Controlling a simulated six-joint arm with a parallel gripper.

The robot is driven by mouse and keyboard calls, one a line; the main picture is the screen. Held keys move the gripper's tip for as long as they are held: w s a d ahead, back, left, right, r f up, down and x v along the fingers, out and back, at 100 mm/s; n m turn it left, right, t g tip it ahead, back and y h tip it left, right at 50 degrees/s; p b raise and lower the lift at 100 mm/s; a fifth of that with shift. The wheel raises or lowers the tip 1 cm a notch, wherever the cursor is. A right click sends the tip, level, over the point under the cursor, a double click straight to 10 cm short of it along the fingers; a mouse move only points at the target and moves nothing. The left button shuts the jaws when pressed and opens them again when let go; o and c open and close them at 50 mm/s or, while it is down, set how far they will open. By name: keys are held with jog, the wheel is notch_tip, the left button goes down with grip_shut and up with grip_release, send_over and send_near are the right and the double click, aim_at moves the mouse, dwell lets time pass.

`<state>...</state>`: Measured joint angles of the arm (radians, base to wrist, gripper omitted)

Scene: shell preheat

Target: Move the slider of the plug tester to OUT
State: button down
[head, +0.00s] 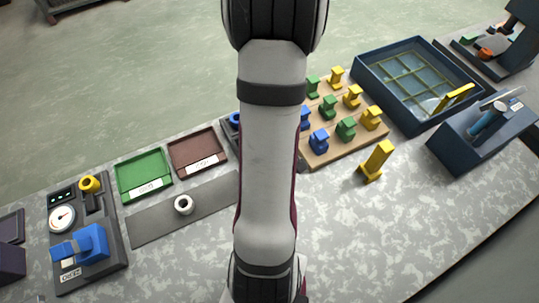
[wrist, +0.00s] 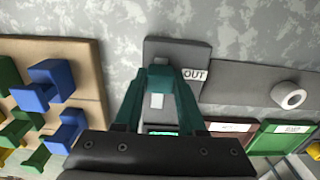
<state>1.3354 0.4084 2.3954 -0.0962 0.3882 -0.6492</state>
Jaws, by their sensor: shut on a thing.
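The plug tester (wrist: 170,48) is a dark grey block below my gripper in the wrist view. A white label reading OUT (wrist: 194,74) is at its right edge, and part of a green display (wrist: 161,132) shows nearer my wrist. My gripper (wrist: 160,80) has teal fingers closed in on the slider's knob (wrist: 160,76), which is mostly hidden between the fingertips. The knob is about level with the OUT label. A pale strip (wrist: 157,101) shows between the fingers. In the head view my arm hides the gripper and most of the tester.
A board with blue, green and yellow pieces (head: 318,160) lies beside the tester. On the other side are a grey mat (head: 150,224) with a white ring (head: 183,204), green (head: 143,166) and brown (head: 190,146) trays, and a gauge unit (head: 110,262). A yellow piece (head: 378,158) stands at right.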

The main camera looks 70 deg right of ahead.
jog(key=shift+s+a, duration=0.15)
jog(key=shift+c, duration=2.4)
grip_release()
notch_tip(320, 180, up, 16)
jog(key=shift+f, duration=0.1)
